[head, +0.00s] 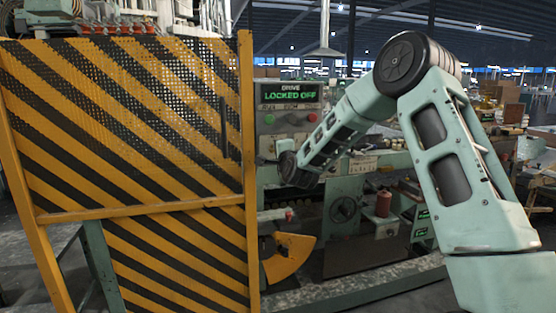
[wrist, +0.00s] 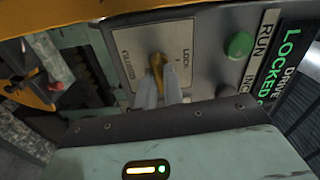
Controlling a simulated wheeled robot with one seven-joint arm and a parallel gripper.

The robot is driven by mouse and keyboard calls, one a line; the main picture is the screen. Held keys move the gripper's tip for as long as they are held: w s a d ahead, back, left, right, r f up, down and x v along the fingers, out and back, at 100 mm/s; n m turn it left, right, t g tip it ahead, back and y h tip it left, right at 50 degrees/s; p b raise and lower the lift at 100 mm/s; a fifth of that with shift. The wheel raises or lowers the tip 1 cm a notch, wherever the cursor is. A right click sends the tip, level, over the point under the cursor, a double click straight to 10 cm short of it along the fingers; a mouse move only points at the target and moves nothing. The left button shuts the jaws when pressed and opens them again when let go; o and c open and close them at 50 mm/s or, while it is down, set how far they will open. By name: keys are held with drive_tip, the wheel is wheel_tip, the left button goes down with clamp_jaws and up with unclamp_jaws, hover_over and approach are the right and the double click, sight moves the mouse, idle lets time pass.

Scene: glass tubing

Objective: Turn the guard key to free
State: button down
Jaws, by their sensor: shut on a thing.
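The guard key (wrist: 157,61) is a small brass-coloured handle on a pale switch plate (wrist: 131,47) in the wrist view. One side of the plate reads LOCK; the lettering on the other side is too small to read surely. My gripper (wrist: 159,86) is shut on the key, one pale finger on each side of it. In the head view my gripper (head: 268,160) is at the panel, just right of the striped guard (head: 190,140), and the key cannot be made out there. The display (head: 290,94) reads DRIVE LOCKED OFF in green.
A green RUN button (wrist: 239,45) and a dark knob sit beside the switch plate. The yellow-and-black guard stands close on the left. A yellow curved part (head: 289,258) is below.

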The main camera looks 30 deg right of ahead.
drive_tip(key=shift+m+b, duration=0.4)
drive_tip(key=shift+m, duration=0.2)
drive_tip(key=c, duration=1.5)
unclamp_jaws()
drive_tip(key=b+v, duration=0.2)
drive_tip(key=v, duration=1.5)
drive_tip(key=shift+s, duration=0.25)
drive_tip(key=shift+a+r, duration=0.1)
drive_tip(key=shift+a, duration=0.05)
